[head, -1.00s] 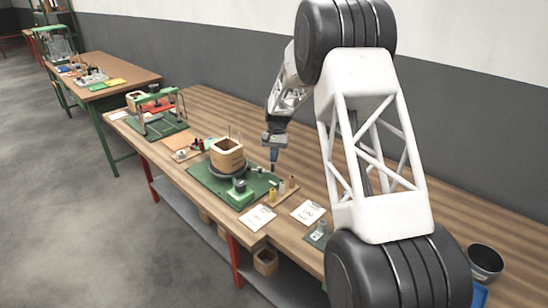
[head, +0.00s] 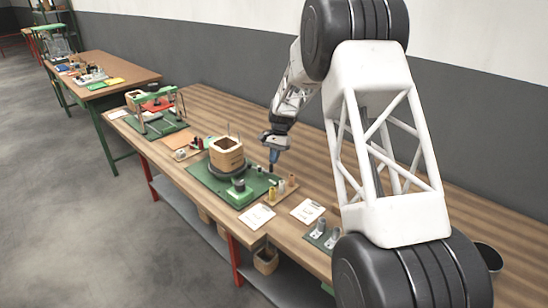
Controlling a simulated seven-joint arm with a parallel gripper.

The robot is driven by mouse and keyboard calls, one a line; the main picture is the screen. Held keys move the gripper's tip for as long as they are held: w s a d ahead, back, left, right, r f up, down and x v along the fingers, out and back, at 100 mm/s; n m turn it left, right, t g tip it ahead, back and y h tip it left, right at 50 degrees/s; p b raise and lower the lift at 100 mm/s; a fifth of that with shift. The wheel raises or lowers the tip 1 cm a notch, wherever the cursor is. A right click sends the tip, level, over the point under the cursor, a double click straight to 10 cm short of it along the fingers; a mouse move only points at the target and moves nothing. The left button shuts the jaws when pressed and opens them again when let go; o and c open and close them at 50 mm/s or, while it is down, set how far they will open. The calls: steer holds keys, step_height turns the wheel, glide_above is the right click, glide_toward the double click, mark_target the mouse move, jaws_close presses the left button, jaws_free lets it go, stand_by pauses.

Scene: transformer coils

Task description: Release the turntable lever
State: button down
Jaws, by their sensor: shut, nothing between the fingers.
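The turntable (head: 214,174) is a dark round disc on a green base plate (head: 208,183), carrying a wooden coil box (head: 226,155). A green block with a dark knob (head: 239,186) stands on the plate's front corner; I cannot tell clearly whether this is the lever. A small green part (head: 273,182) sits at the plate's right corner. My gripper (head: 271,172) is shut and empty, pointing down just above the plate's right corner, to the right of the coil box. Its fingertips are small here, and I cannot tell whether they touch anything.
White cards (head: 257,217) lie at the bench front. A green stand with metal cylinders (head: 321,235) is further right. A green-framed fixture (head: 157,112) stands to the left.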

steer(key=s+m, duration=0.1)
steer(key=m+y, duration=0.1)
steer(key=m, duration=0.1)
steer(key=s+m+t, duration=0.1)
steer(key=m, duration=0.1)
steer(key=shift+s+a+y, duration=0.3)
steer(key=shift+s+a+f, duration=0.1)
steer(key=shift+s+a, duration=0.1)
steer(key=shift+s, duration=0.1)
stand_by(0.4)
steer(key=shift+w+d, duration=0.25)
steer(key=shift+d, duration=0.2)
steer(key=d, duration=0.1)
steer(key=w+d, duration=0.1)
steer(key=shift+w+d, duration=0.3)
steer(key=v, duration=1)
steer(key=shift+s, duration=0.3)
steer(key=shift+s+r, duration=0.1)
steer(key=shift+r, duration=0.15)
